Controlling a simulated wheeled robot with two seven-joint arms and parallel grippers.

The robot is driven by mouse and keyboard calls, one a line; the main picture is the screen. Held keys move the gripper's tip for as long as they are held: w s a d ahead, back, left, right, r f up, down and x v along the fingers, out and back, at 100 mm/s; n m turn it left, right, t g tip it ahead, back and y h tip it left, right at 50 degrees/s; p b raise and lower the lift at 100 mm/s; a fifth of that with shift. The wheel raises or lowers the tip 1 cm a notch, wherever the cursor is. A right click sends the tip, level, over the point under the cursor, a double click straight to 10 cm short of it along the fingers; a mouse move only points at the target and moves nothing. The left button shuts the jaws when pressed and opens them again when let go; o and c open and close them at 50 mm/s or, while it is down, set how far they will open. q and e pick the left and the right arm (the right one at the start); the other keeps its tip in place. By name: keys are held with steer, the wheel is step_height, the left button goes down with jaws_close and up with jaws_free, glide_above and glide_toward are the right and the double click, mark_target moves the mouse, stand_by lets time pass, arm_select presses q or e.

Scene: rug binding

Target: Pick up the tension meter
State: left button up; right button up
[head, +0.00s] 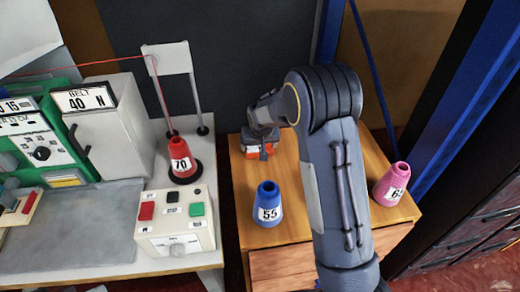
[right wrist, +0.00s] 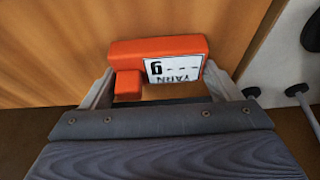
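The tension meter is the orange block with a white label reading "YARN" and "G" (right wrist: 157,52); it lies on a wooden top in the right wrist view. In the head view its orange body (head: 256,161) shows at the far left of the wooden cabinet, partly hidden by my right gripper (head: 262,147). In the right wrist view my right gripper (right wrist: 159,82) has its two fingers wide apart, one at each end of the meter. I cannot tell whether they touch it. My left gripper is not in view.
On the wooden cabinet top (head: 297,222) stand a blue cone marked 55 (head: 267,203) and a pink cone (head: 391,184). A grey bench at left holds a red cone marked 70 (head: 182,160), a button box (head: 175,223) and a green machine (head: 50,140). A blue post (head: 455,110) rises at right.

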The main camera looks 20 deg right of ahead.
steer(key=shift+c, duration=1)
